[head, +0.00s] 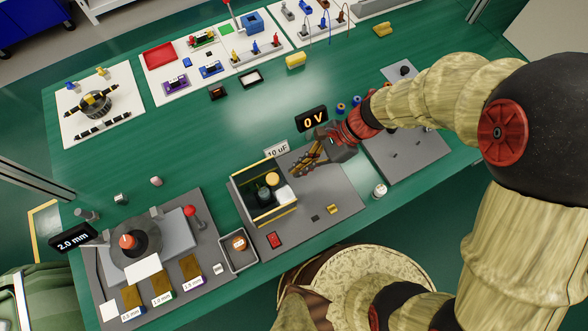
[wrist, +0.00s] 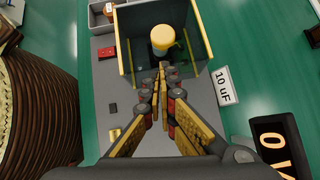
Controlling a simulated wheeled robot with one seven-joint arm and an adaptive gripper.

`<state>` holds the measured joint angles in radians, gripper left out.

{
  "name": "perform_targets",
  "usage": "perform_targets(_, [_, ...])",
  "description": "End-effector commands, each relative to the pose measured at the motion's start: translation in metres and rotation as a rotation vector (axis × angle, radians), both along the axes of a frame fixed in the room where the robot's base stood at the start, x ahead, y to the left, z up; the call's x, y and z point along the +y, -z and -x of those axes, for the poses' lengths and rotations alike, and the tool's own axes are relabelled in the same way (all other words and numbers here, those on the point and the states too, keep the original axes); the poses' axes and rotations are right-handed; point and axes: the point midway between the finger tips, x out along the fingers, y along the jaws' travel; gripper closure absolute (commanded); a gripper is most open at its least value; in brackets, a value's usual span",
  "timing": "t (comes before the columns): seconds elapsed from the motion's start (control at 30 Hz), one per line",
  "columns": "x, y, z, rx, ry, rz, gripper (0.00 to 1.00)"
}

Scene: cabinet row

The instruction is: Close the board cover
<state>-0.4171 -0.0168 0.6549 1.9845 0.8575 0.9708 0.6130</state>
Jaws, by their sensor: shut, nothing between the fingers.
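A dark box-like cover with yellow edges (head: 245,203) stands upright on a grey board (head: 335,200) near the table's front edge; it looks open. Inside it are a yellow-topped cylinder (head: 272,179) and other small parts. In the wrist view the cover's dark wall (wrist: 133,45) rises around the yellow-topped cylinder (wrist: 162,38). My gripper (head: 300,168) is shut and empty, to the right of the cover in the head view. In the wrist view my gripper's fingertips (wrist: 163,68) point at the cover's near side; I cannot tell whether they touch it.
A "10 uF" label (head: 277,149) and a "0 V" display (head: 311,119) stand behind the board. A red switch (head: 274,240) and a small grey tray (head: 238,250) lie in front and left. A sample-plate station (head: 150,255) fills the left.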

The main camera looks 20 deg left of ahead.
Motion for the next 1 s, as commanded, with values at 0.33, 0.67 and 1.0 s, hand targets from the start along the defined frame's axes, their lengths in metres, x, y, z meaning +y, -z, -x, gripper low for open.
perform_targets(0.33, [-0.037,-0.057,-0.034,-0.002,0.003,-0.001,1.00])
perform_targets(0.67, [-0.052,-0.078,-0.046,-0.001,0.000,-0.001,1.00])
perform_targets(1.0, [-0.052,-0.077,-0.047,-0.020,-0.025,-0.014,1.00])
